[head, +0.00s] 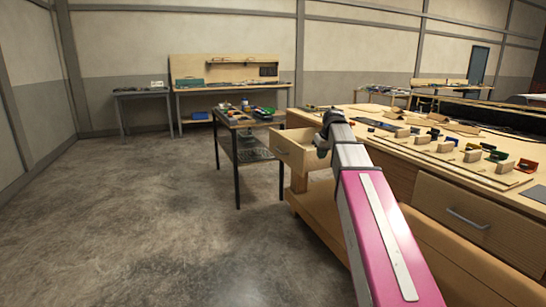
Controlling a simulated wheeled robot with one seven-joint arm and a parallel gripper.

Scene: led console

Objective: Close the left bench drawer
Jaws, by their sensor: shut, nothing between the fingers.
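The left bench drawer (289,154) is pale wood with a small handle on its front. It is pulled out from the left end of the wooden workbench (440,166), and part of its inside shows. My gripper (321,151) is at the end of my pink and grey arm, pointing down at the drawer, behind its front panel in the picture. It is small and dark here, and shut with nothing held. I cannot tell whether it touches the drawer. My arm hides part of the drawer's right side and the bench behind it.
A second drawer (466,216) with a grey handle is shut at the right. Several small coloured parts and wooden blocks lie on the benchtop. A dark-legged cart (238,154) with tools stands just left of the open drawer. The concrete floor (150,230) at left is clear.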

